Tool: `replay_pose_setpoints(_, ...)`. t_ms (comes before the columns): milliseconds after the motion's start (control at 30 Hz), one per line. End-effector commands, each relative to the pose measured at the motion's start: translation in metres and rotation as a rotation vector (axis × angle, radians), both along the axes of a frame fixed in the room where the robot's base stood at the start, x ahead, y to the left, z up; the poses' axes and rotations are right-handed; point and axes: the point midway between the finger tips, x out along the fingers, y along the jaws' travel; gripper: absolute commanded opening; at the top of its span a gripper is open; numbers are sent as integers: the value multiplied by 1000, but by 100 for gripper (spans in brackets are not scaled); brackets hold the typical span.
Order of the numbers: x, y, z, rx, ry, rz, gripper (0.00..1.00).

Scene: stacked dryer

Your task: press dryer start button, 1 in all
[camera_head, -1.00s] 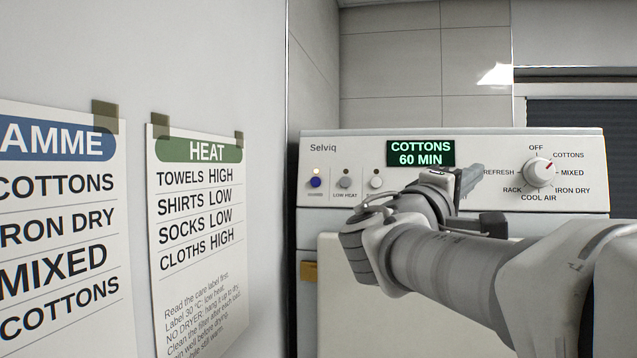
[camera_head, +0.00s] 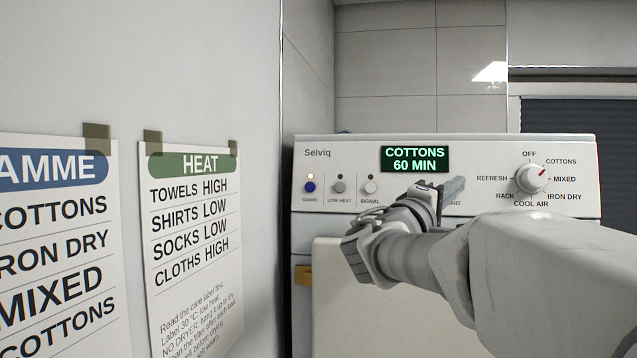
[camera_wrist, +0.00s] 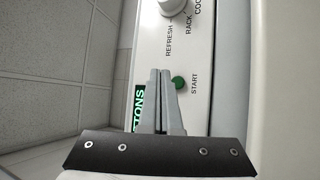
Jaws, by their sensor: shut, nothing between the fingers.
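The dryer's control panel (camera_head: 480,160) faces me, with a lit display (camera_head: 415,159) reading COTTONS 60 MIN. The green start button (camera_wrist: 179,82) shows in the wrist view, beside the START label and just right of my fingers. In the head view my gripper hides the button, and only the end of its label shows. My gripper (camera_head: 458,186) is shut and empty, its tips in front of the panel below the display. In the wrist view its fingers (camera_wrist: 160,74) lie side by side; I cannot tell whether they touch the panel.
A HEAT notice (camera_head: 195,230) and a programme notice (camera_head: 55,240) hang on the left wall.

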Motion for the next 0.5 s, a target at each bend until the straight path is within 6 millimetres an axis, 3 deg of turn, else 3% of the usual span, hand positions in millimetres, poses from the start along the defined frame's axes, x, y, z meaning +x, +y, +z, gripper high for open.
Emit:
replay_pose_setpoints(200,16,-5,-6,0,0,-1,0)
replay_pose_setpoints(500,19,-6,-5,0,0,-1,0)
